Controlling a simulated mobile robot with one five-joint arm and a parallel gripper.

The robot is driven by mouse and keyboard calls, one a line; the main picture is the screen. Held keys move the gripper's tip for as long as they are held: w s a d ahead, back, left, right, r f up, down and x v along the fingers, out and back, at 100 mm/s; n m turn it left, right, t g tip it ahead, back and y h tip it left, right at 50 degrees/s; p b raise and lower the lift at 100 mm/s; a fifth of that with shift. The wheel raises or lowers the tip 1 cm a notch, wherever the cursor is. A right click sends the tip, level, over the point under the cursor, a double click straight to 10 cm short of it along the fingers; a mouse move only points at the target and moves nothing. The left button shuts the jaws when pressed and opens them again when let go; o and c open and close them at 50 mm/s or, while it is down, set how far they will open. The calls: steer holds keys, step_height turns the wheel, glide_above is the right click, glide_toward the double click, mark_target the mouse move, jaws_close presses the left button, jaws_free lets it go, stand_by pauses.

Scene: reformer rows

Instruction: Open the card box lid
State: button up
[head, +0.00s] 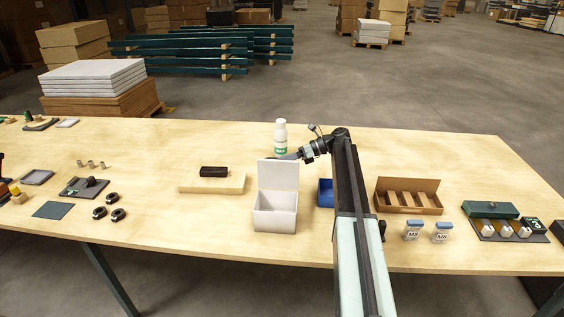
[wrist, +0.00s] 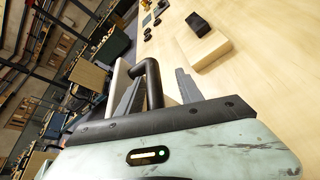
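The white card box (head: 275,219) stands near the front edge of the table in the head view. Its lid (head: 278,174) is raised and stands about upright at the back of the box, so the empty-looking inside shows. My gripper (head: 287,157) is at the lid's upper right corner, partly hidden; I cannot tell whether it touches the lid. In the wrist view my gripper (wrist: 160,76) has its two grey fingers apart, with a dark bent bar between them. A pale upright surface beside the left finger may be the lid.
A white bottle (head: 281,137) stands just behind my gripper. A blue tray (head: 325,192) is right of the box, partly behind my arm. A wooden board (head: 212,188) with a dark block (head: 214,172) lies to the left. A divided brown box (head: 408,198) is right of my arm.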

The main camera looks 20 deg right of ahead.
steer(key=p+v, duration=0.2)
steer(key=v, duration=0.5)
steer(key=shift+d+p, duration=0.4)
steer(key=shift+s+r, duration=0.1)
steer(key=shift+r, duration=0.1)
